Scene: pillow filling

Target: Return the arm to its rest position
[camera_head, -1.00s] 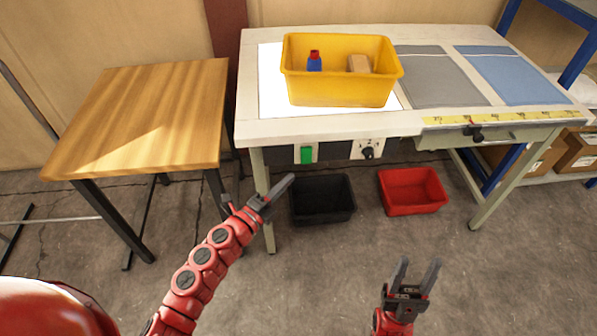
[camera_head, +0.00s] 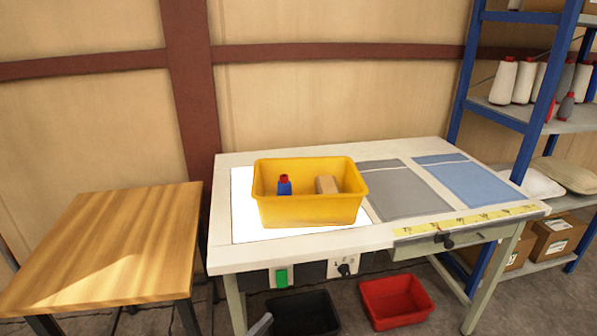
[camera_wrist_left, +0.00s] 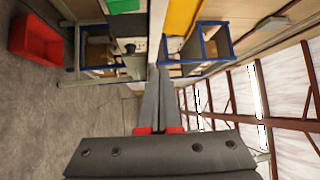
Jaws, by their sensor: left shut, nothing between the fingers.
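My left gripper (camera_head: 260,325) shows only as a grey fingertip at the bottom edge of the head view, in front of the table and left of the black bin. In the left wrist view the left gripper (camera_wrist_left: 158,72) has its two dark fingers together with nothing between them. The rest of the left arm is out of the head view. My right gripper is in neither current view.
A yellow bin (camera_head: 310,210) holding a blue red-capped bottle (camera_head: 284,186) and a tan block (camera_head: 327,185) stands on the white worktable (camera_head: 290,250). A wooden table (camera_head: 100,245) is left. A black bin (camera_head: 305,315) and red bin (camera_head: 397,301) are below.

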